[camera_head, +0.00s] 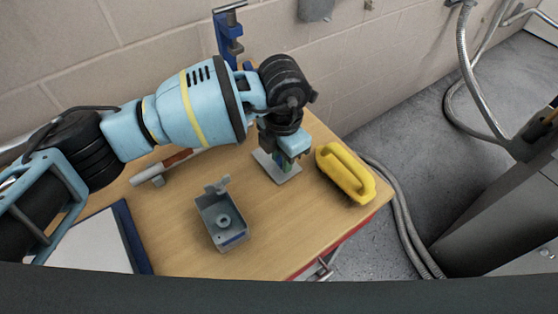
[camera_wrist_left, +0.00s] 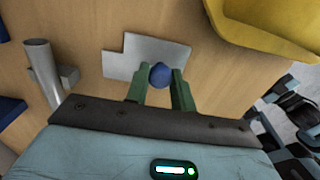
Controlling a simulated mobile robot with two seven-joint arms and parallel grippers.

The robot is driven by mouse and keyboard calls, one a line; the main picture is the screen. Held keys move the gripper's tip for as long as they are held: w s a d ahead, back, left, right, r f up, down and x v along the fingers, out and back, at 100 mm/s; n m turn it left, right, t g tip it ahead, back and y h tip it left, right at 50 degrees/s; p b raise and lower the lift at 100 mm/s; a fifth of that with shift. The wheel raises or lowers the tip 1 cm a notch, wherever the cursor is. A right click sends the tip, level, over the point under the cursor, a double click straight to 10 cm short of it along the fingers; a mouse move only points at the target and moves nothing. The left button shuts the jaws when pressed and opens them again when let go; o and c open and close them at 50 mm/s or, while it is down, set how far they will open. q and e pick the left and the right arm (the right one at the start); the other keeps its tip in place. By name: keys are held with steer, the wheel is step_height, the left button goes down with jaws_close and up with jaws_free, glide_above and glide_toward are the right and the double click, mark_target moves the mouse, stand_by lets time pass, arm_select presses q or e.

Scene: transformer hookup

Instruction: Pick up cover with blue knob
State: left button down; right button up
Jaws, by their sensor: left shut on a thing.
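The cover (camera_head: 277,168) is a flat light-grey plate on the wooden table, under my left gripper; in the left wrist view the cover (camera_wrist_left: 124,60) shows a stepped outline. Its blue knob (camera_wrist_left: 160,74) stands between the two green fingers. My left gripper (camera_head: 285,160) points down over the plate and is shut on the knob; it also shows in the left wrist view (camera_wrist_left: 162,88). Whether the plate touches the table is hard to tell. A grey open box (camera_head: 221,220) with a round post inside stands to the left and nearer. My right gripper is not in view.
A yellow handled tool (camera_head: 345,172) lies close to the right of the cover, near the table's edge. A grey tube-like tool (camera_head: 150,175) lies to the left, with a blue-edged white sheet (camera_head: 90,245) nearer. Bare tabletop (camera_head: 180,240) surrounds the box.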

arm_select(q)
steer(key=shift+r, duration=0.2)
steer(key=shift+r, duration=0.6)
steer(key=shift+s+r, duration=0.2)
steer(key=shift+r, duration=0.85)
steer(key=s, duration=0.5)
steer(key=s+d+r, duration=0.1)
steer(key=s, duration=0.9)
steer(key=shift+s+d+r, duration=0.15)
steer(key=shift+s, duration=0.15)
